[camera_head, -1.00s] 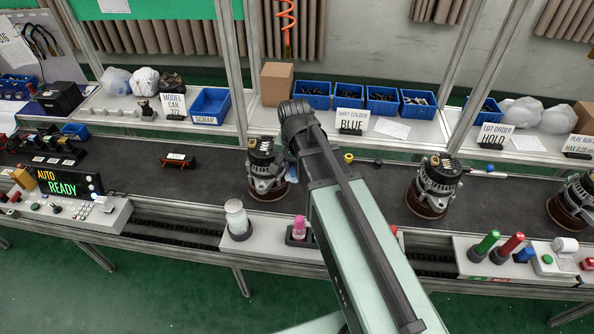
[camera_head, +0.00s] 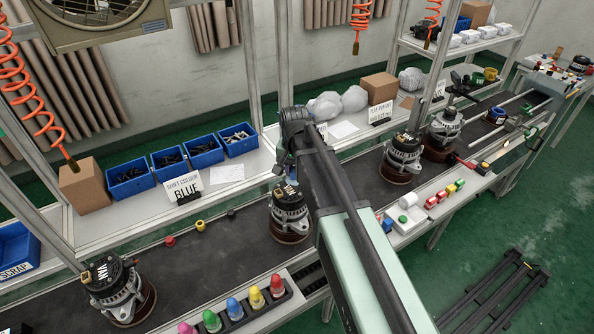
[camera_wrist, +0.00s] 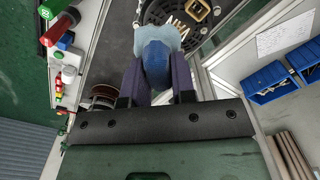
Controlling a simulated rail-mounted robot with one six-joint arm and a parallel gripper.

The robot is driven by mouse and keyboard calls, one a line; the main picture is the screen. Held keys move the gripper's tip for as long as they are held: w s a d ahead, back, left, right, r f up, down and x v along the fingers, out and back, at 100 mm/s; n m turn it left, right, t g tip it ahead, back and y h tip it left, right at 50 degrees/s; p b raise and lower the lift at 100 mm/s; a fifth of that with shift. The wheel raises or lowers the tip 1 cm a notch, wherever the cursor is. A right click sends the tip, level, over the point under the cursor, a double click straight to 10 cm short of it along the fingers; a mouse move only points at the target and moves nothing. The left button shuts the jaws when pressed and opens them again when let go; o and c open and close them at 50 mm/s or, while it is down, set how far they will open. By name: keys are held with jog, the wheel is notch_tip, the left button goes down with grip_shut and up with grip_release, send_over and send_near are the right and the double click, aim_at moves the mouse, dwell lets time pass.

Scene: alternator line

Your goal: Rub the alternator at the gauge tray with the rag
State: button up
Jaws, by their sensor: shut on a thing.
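The rag (camera_wrist: 157,55), light blue on top and darker blue below, is pinched between the two dark fingers of my gripper (camera_wrist: 157,82). In the wrist view the rag's far end overlaps the near edge of an alternator (camera_wrist: 188,14) with a black top and white lettering; I cannot tell whether they touch. In the head view my arm hides most of the gripper, just above an alternator (camera_head: 290,222) on the dark line. Other alternators stand at the front left (camera_head: 118,292) and farther right (camera_head: 402,157), (camera_head: 444,130). I cannot tell which place is the gauge tray.
Blue bins (camera_head: 205,152), a "BLUE" sign (camera_head: 184,187) and a cardboard box (camera_head: 84,186) stand on the back shelf. Upright posts rise behind the line.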

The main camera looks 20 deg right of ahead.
jog(key=shift+a+f, duration=0.25)
notch_tip(320, 180, down, 7)
jog(key=b, duration=0.7)
jog(key=shift+r, duration=0.2)
jog(key=shift+w+f, duration=0.2)
jog(key=shift+w, duration=0.15)
jog(key=shift+w+a, duration=0.3)
jog(key=shift+w, duration=0.7)
jog(key=shift+w+a, duration=0.25)
jog(key=shift+w, duration=0.7)
jog(key=shift+w+a, duration=0.3)
jog(key=shift+w, duration=0.7)
jog(key=s, duration=0.2)
jog(key=s+d, duration=0.1)
jog(key=s, duration=0.3)
jog(key=shift+s+d, duration=0.2)
jog(key=shift+d, duration=0.15)
jog(key=shift+s+r+p, duration=0.15)
jog(key=shift+r+p, duration=0.45)
jog(key=shift+r, duration=0.25)
notch_tip(320, 180, up, 6)
jog(key=p, duration=0.6)
jog(key=shift+f, duration=0.1)
